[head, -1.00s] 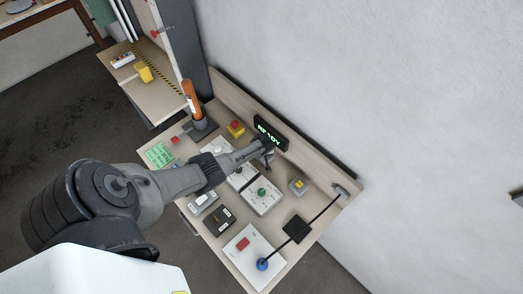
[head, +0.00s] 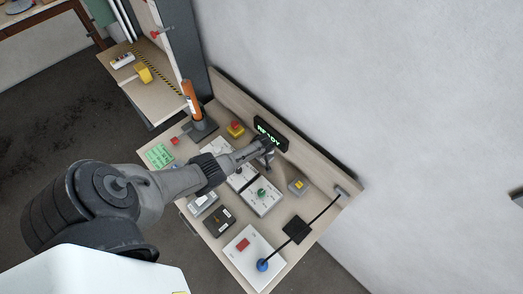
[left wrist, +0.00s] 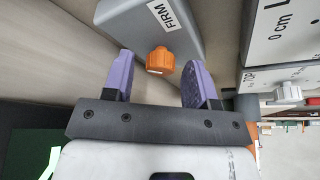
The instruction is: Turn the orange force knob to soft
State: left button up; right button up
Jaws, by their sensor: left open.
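The orange force knob (left wrist: 161,60) shows in the left wrist view on a grey housing with a label reading FIRM (left wrist: 167,14). My left gripper (left wrist: 160,70) is open, with one purple finger on either side of the knob. A gap shows between each finger and the knob, so it does not look gripped. In the head view my left gripper (head: 268,156) is over the back part of the bench, by the lit READY display (head: 270,135). I cannot make out the orange knob there.
White panels (head: 262,195) with knobs lie close to the gripper; one with lettering (left wrist: 285,35) shows at the right in the left wrist view.

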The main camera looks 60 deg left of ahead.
pick_arm(q)
jog(key=shift+d+r+p, duration=0.2)
jog(key=shift+r+p, duration=0.1)
jog(key=shift+r, duration=0.15)
jog(key=p+v, duration=0.2)
jog(key=v, duration=0.3)
jog(key=shift+s, duration=0.1)
jog(key=p+v, duration=0.1)
jog(key=v, duration=0.6)
jog(key=shift+d+r, duration=0.15)
jog(key=shift+r, duration=0.2)
